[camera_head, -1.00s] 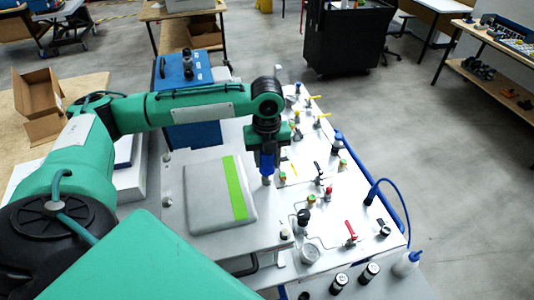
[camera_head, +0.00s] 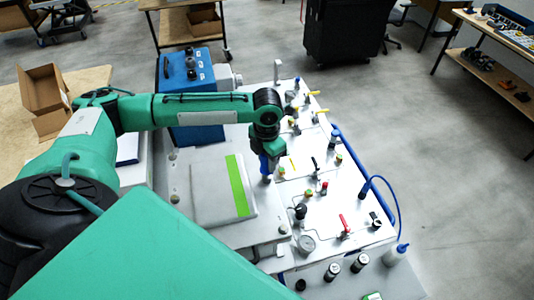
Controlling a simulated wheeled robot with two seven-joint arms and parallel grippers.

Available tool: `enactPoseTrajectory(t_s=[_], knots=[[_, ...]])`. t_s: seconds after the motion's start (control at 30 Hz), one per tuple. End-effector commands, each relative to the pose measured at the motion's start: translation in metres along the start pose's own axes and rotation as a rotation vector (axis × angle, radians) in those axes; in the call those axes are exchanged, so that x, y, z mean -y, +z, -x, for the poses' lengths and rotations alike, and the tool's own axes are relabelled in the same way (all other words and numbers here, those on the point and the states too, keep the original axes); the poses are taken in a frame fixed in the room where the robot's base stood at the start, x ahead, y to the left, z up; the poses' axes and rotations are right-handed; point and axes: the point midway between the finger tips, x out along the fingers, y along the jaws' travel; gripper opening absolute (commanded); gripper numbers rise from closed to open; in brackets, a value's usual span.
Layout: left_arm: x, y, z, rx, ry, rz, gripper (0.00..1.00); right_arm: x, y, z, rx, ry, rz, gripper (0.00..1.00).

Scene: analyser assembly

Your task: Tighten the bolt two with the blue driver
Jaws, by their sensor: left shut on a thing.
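My left gripper (camera_head: 270,152) comes in from the left over the middle of the white analyser panel (camera_head: 318,228) and points down. It is shut on the blue driver (camera_head: 266,166), which hangs below it close to upright. The driver's lower end is at the panel surface just right of a grey lid with a green stripe (camera_head: 240,186). Whether the driver tip touches a bolt is too small to tell. Small bolts show on the plate, one at its left (camera_head: 174,198) and one at its lower right (camera_head: 283,228). My right gripper is out of view.
The panel carries several valves, a red-handled one (camera_head: 344,224), yellow-handled ones and a gauge (camera_head: 306,244). A blue box (camera_head: 190,75) stands behind my left arm. A white bottle (camera_head: 396,254) and black-capped jars stand at the front right. An open cardboard box (camera_head: 42,98) sits at left.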

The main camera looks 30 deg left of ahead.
Motion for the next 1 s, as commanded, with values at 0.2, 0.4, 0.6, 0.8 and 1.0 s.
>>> enactPoseTrajectory(t_s=[0.2, 0.4, 0.6, 0.8, 1.0], knots=[[0.000, 0.001, 0.003, 0.002, 0.001, -0.193, 0.00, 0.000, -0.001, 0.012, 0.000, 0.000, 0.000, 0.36], [0.000, 0.001, 0.001, 0.003, 0.001, -0.225, 0.00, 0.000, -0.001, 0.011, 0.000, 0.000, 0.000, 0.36], [0.000, 0.001, 0.001, 0.003, 0.001, -0.223, 0.52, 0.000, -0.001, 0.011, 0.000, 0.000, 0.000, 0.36], [0.000, 0.000, 0.001, 0.001, 0.001, -0.222, 0.52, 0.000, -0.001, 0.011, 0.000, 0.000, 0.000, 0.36], [0.001, -0.001, 0.003, -0.002, -0.001, -0.126, 0.52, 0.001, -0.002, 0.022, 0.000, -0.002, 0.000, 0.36]])
